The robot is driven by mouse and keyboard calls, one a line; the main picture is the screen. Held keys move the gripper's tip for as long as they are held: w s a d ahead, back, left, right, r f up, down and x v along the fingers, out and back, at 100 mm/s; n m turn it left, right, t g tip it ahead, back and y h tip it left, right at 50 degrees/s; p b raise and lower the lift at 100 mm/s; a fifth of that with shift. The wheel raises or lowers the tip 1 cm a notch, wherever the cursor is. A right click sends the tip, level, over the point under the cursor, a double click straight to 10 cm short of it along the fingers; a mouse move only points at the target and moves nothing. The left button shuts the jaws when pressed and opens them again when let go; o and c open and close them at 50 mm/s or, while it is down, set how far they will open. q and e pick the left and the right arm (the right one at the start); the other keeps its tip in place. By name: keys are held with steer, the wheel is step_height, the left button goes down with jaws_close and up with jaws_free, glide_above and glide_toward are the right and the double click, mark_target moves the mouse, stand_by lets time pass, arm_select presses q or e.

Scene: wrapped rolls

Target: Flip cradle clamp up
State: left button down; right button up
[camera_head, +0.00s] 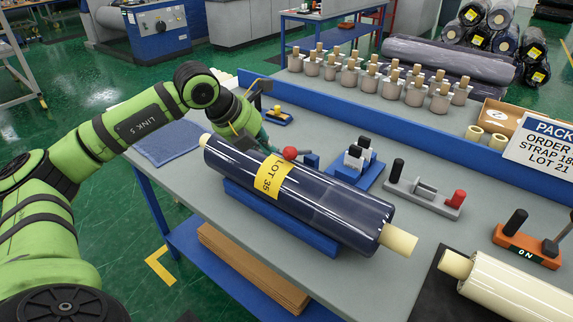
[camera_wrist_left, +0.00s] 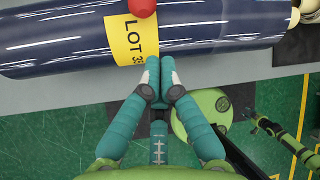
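A dark blue wrapped roll (camera_head: 330,196) with a yellow "LOT 35" label (camera_head: 273,178) lies in a blue cradle (camera_head: 285,222) on the bench. A red ball knob (camera_head: 290,153), apparently the clamp's, shows beside the label at the roll's far side, near a small blue block (camera_head: 311,159). The rest of the clamp is hidden. My left gripper (camera_head: 262,138) is a little left of the knob, its fingers partly hidden. In the left wrist view its teal fingers (camera_wrist_left: 159,75) are together and empty, just below the label, with the knob (camera_wrist_left: 142,7) at the top edge.
A blue fixture (camera_head: 357,165), a grey stand with black and red knobs (camera_head: 425,192) and an orange device (camera_head: 526,244) stand right of the roll. A cream roll (camera_head: 520,285) lies at the lower right. A blue cloth (camera_head: 170,140) lies at the left.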

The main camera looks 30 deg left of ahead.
mark_target(294, 170)
arm_select(q)
steer(key=shift+f, duration=0.1)
steer(key=p+x, duration=0.3)
steer(key=x, duration=0.6)
steer(key=shift+w, duration=0.15)
steer(key=shift+w+d+f, duration=0.1)
steer(key=shift+w+f, duration=0.05)
steer(key=shift+f, duration=0.2)
steer(key=shift+r, duration=0.15)
steer(key=shift+w+r+g+p, duration=0.2)
steer(key=shift+r+g+p, duration=0.25)
steer(key=shift+p, duration=0.15)
steer(key=shift+w+r, duration=0.1)
steer(key=shift+r, duration=0.1)
